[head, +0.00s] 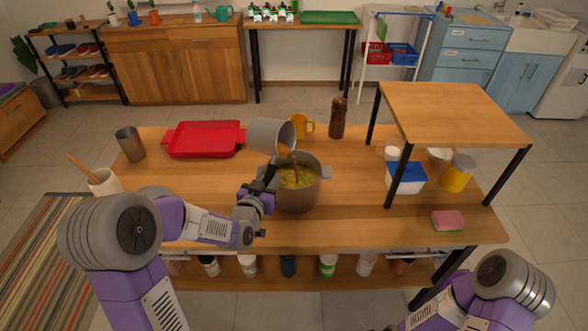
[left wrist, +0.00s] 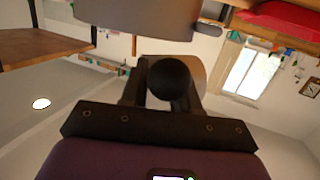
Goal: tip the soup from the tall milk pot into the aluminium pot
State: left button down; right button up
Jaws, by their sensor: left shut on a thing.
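The tall milk pot (head: 268,134) is grey and tilted above the aluminium pot (head: 298,199), its mouth toward lower right. A brown stream of soup (head: 294,161) runs from its mouth into the aluminium pot. Yellow-green soup with bits shows inside that pot, which stands upright on the table. My left gripper (head: 266,190) is shut on the milk pot's dark handle, left of the aluminium pot. In the left wrist view the round black handle end (left wrist: 169,79) sits between the fingers, with the milk pot's grey wall (left wrist: 135,15) above. My right gripper is out of view.
A red tray (head: 205,139) lies behind left and a metal cup (head: 130,144) left of it. A yellow mug (head: 300,126) and a brown grinder (head: 338,118) stand behind. A raised wooden shelf (head: 455,112) stands right. A pink sponge (head: 447,220) lies front right.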

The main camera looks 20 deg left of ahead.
pick_arm(q)
jog(key=shift+r+m+t+y+b, duration=0.1)
jog(key=shift+m+t+y+b, duration=0.2)
jog(key=shift+m+b, duration=0.7)
dwell(0.6)
jog(key=shift+a, duration=0.1)
